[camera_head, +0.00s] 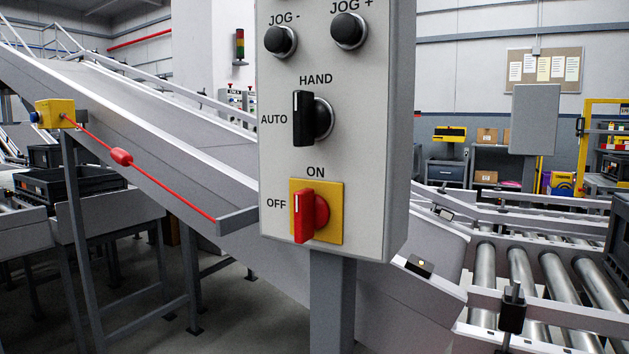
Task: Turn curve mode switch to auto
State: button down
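A grey control panel (275,170) on a post fills the middle of the head view. Its black selector switch (304,118) has the label HAND above it and AUTO to its left. The handle stands upright with its white mark at the top, toward HAND. No label on the panel reads "curve mode"; this is the only switch marked AUTO in clear view. My gripper is not in view.
Below is a red rotary switch (306,216) on a yellow plate, upright toward ON. Two black jog buttons (281,40) (349,31) sit above. A sloping conveyor (150,125) with a red pull cord (121,157) is at left, a roller conveyor (560,285) at right.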

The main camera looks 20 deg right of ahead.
aim_at(312, 117)
jog(key=k+l+u, duration=0.35)
jog(key=k+l, duration=0.55)
